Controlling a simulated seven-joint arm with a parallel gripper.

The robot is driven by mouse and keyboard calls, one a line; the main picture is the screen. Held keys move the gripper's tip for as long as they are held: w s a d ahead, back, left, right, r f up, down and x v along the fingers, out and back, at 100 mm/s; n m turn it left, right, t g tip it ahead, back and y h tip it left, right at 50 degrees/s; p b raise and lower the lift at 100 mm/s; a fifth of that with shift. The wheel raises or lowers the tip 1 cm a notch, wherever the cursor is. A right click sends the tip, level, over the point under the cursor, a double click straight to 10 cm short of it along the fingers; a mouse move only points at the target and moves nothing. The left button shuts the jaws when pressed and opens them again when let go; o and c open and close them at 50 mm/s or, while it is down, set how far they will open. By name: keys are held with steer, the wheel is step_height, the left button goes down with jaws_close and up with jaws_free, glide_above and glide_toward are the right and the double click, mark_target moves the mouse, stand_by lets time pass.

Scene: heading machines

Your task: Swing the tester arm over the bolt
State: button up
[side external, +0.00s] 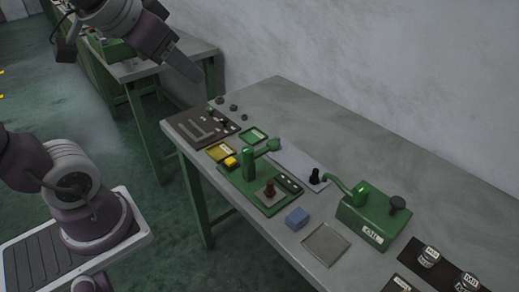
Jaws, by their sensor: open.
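The green tester (229,175) stands on the grey bench, with an upright green post at its back. The tester arm (263,149) reaches from the top of the post toward the back right and ends in a rounded head. A brown bolt (269,188) stands upright on a pale square pad at the front of the tester base. The tester arm is off to one side, not above the bolt. My gripper (199,77) is high at the upper left, well apart from the tester, seen edge-on. It is open and empty.
A dark board with tools (185,123), a yellow tray (221,151) and a green tray (254,135) lie left of and behind the tester. A blue block (297,217), a flat grey plate (325,244) and a green machine with a crank (375,217) are to the right.

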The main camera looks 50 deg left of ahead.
mark_target(261, 149)
steer(key=w+a+m+t+h, duration=0.1)
steer(key=w+a+m+t, duration=0.2)
steer(key=w, duration=0.6)
steer(key=w+a+m+t, duration=0.25)
steer(key=w+a, duration=0.25)
steer(key=w, duration=0.4)
steer(key=s+d+f+m+h, duration=0.2)
steer(key=s+d+m+h, duration=0.35)
steer(key=h, duration=0.95)
step_height(261, 149, down, 24)
steer(key=s+n, duration=0.1)
steer(key=s, duration=0.1)
steer(key=x, duration=0.7)
steer(key=shift+d, duration=0.25)
steer(key=shift+s+f, duration=0.1)
jaws_close()
